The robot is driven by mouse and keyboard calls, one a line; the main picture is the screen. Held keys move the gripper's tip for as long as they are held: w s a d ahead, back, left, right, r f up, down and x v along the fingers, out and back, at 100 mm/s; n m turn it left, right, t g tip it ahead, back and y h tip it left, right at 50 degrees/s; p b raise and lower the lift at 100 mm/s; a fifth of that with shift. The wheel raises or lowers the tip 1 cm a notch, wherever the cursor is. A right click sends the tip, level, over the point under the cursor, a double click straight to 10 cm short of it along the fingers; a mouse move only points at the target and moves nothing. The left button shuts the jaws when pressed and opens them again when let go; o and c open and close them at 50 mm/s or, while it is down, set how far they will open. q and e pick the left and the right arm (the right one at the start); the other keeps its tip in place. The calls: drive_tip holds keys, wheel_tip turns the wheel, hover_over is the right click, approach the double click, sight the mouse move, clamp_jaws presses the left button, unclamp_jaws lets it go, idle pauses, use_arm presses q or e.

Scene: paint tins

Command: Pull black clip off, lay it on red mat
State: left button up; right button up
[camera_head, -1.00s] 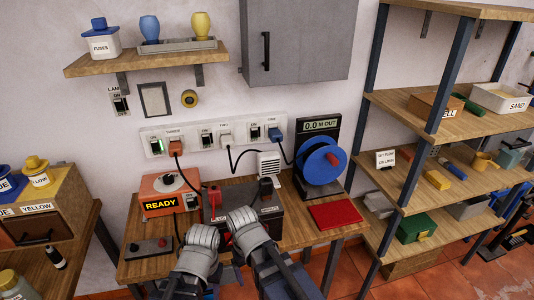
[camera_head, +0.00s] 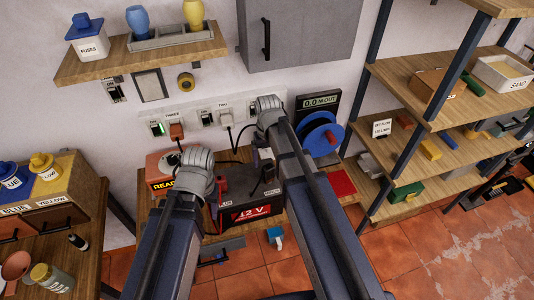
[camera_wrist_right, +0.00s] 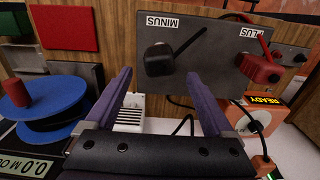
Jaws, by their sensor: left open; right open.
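The black clip (camera_wrist_right: 160,60) sits on the post marked MINUS on the battery (camera_wrist_right: 205,50). The battery (camera_head: 252,213) stands on the bench in the head view. The red clip (camera_wrist_right: 258,68) is at the PLUS post. My right gripper (camera_wrist_right: 160,75) is open and empty, its two fingers spread to either side of the black clip's line, apart from it. In the head view my right gripper (camera_head: 267,103) is high over the back of the bench. The red mat (camera_head: 341,184) lies right of the battery, partly hidden by my right arm.
The blue reel (camera_head: 322,140) stands behind the red mat. The orange box marked READY (camera_head: 160,168) is left of the battery, with cables around it. Wall sockets (camera_head: 207,117) line the back. A shelf rack (camera_head: 430,150) stands at the right.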

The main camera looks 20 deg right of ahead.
sight(268, 173)
drive_tip(key=shift+f, duration=0.1)
wheel_tip(268, 173, down, 8)
drive_tip(key=b, duration=0.8)
drive_tip(key=shift+s+r, duration=0.1)
drive_tip(key=shift+r, duration=0.1)
clamp_jaws()
idle(0.8)
